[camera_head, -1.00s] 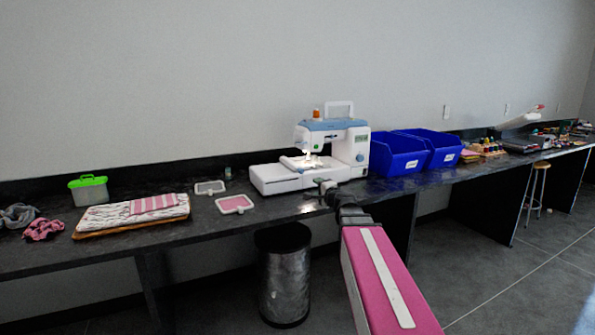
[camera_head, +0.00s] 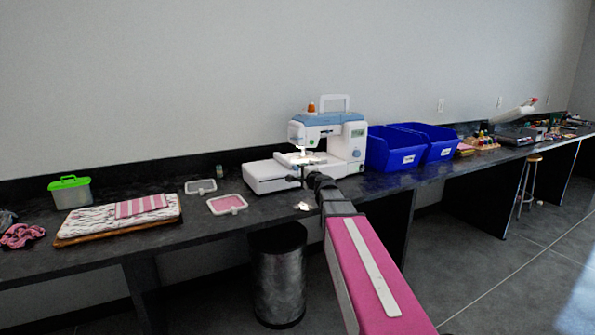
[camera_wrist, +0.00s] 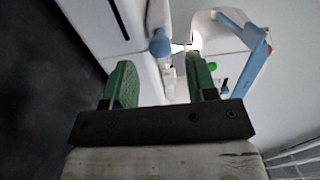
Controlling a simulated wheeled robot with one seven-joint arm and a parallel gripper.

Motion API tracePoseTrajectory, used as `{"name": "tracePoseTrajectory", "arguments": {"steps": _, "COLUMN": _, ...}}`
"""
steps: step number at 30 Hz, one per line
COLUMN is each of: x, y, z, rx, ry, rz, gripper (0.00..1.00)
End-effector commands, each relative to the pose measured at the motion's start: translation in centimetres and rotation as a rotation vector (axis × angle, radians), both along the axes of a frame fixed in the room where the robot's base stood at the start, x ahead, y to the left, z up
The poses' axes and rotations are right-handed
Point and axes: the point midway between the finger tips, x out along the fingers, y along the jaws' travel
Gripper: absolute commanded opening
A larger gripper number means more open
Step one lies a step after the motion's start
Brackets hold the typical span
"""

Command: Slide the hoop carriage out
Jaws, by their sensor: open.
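The white and blue sewing machine (camera_head: 328,140) stands on the dark counter with its lamp lit. Its low white embroidery bed (camera_head: 268,178) extends to the left; in the wrist view this white body (camera_wrist: 100,22) has a dark slot. My gripper (camera_wrist: 162,80) has two green fingers, apart and empty, facing the machine. A light-blue knob (camera_wrist: 160,43) shows just beyond and between the fingertips, near a small white part by the needle area. I cannot tell which piece is the hoop carriage. In the head view my wrist hides the fingertips and part of the machine's front.
Two white hoops lie left of the machine, the near one (camera_head: 227,204) holding pink cloth. A folded striped cloth (camera_head: 120,214) and a green-lidded box (camera_head: 70,190) are farther left. Blue bins (camera_head: 392,150) stand close on the right. A metal drum (camera_head: 278,280) stands below the counter edge.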

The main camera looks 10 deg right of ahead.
Motion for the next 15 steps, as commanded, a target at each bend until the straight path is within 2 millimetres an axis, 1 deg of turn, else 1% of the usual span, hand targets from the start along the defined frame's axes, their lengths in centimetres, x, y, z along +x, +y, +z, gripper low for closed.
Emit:
{"name": "tracePoseTrajectory", "arguments": {"steps": 1, "x": 1.4, "y": 0.3, "z": 0.0, "rx": 0.000, "ry": 0.000, "rz": 0.001, "gripper": 0.52}}
{"name": "tracePoseTrajectory", "arguments": {"steps": 3, "x": 2.4, "y": 0.7, "z": 0.0, "rx": 0.000, "ry": 0.000, "rz": 0.001, "gripper": 0.52}}
{"name": "tracePoseTrajectory", "arguments": {"steps": 6, "x": 3.4, "y": 1.0, "z": 0.0, "rx": 0.000, "ry": 0.000, "rz": 0.000, "gripper": 0.52}}
{"name": "tracePoseTrajectory", "arguments": {"steps": 9, "x": 3.8, "y": 1.2, "z": 0.0, "rx": 0.000, "ry": 0.000, "rz": 0.000, "gripper": 0.52}}
{"name": "tracePoseTrajectory", "arguments": {"steps": 15, "x": 3.8, "y": 1.3, "z": 0.0, "rx": 0.000, "ry": 0.000, "rz": 0.000, "gripper": 0.52}}
